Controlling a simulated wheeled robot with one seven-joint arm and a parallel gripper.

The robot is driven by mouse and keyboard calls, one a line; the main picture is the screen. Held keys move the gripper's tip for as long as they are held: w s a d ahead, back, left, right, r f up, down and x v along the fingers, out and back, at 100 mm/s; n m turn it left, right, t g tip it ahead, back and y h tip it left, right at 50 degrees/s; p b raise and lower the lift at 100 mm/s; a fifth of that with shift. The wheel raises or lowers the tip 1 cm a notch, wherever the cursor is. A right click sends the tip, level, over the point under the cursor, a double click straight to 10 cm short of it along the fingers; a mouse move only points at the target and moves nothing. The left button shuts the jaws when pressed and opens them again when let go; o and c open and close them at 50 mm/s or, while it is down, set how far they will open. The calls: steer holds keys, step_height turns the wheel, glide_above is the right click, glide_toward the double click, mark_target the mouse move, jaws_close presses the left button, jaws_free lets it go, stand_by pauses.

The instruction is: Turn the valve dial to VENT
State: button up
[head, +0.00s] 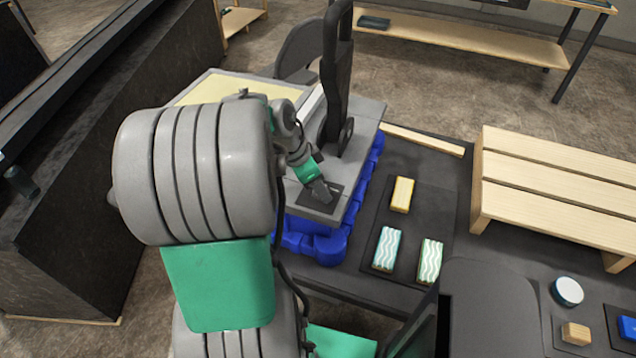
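A grey console (362,113) with a blue lower part (325,247) stands left of the middle in the head view. A dark square plate (318,204) lies on its top near the front right corner. My gripper (326,193) points down at this plate, with its tip over or on it. I cannot tell whether the tip touches anything. No valve dial or VENT label can be made out; a dial at the plate would be covered by the gripper. The fingers are too small and dark to show whether they are open or shut.
A tall black upright part (335,80) rises from the console close behind my gripper. To the right, a yellow block (402,194) and two wavy-striped blocks (387,249) (429,261) lie on a dark mat. A slatted wooden stand (550,185) is farther right.

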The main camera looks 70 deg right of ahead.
jaws_close()
stand_by(0.6)
